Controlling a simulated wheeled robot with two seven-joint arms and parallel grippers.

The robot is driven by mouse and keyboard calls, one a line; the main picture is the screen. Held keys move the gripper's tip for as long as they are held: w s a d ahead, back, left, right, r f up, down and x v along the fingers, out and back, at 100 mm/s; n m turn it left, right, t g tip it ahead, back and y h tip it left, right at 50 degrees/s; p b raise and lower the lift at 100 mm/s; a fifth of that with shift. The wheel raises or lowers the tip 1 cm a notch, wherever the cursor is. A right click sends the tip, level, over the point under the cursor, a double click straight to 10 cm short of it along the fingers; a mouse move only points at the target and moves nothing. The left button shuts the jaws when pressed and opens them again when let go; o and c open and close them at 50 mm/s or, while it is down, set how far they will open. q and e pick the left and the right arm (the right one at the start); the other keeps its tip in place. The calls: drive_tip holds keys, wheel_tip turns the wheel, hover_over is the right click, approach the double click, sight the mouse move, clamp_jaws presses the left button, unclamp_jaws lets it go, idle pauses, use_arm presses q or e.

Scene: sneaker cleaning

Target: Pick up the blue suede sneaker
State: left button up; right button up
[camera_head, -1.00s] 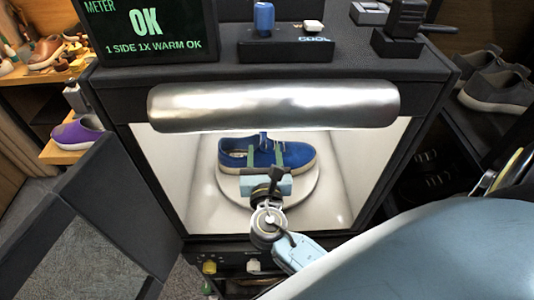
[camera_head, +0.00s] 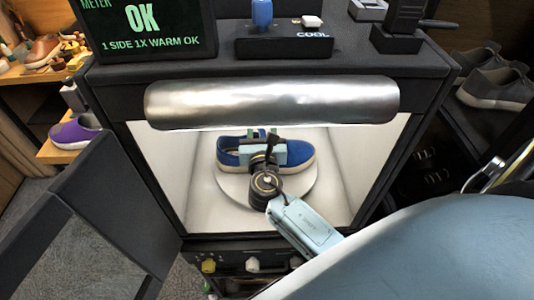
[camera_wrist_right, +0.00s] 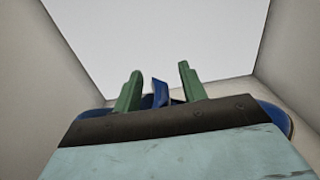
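The blue suede sneaker (camera_head: 229,158) with a pale sole stands on a round white turntable (camera_head: 293,195) inside a lit white box. Its toe points right in the head view. My right gripper (camera_wrist_right: 160,82) reaches in over the sneaker. Its two green fingers are apart, with an upright blue tab of the sneaker between them and gaps on both sides. The sneaker's blue side (camera_wrist_right: 273,117) shows past the gripper in the right wrist view. My left gripper is not in view.
A silver bar (camera_head: 270,103) crosses the top of the box opening. The box's dark door (camera_head: 125,190) stands open at left. A screen (camera_head: 145,28) reading OK sits on top. A purple shoe (camera_head: 75,133) and grey shoes (camera_head: 495,83) are on side shelves.

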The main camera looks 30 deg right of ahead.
clamp_jaws()
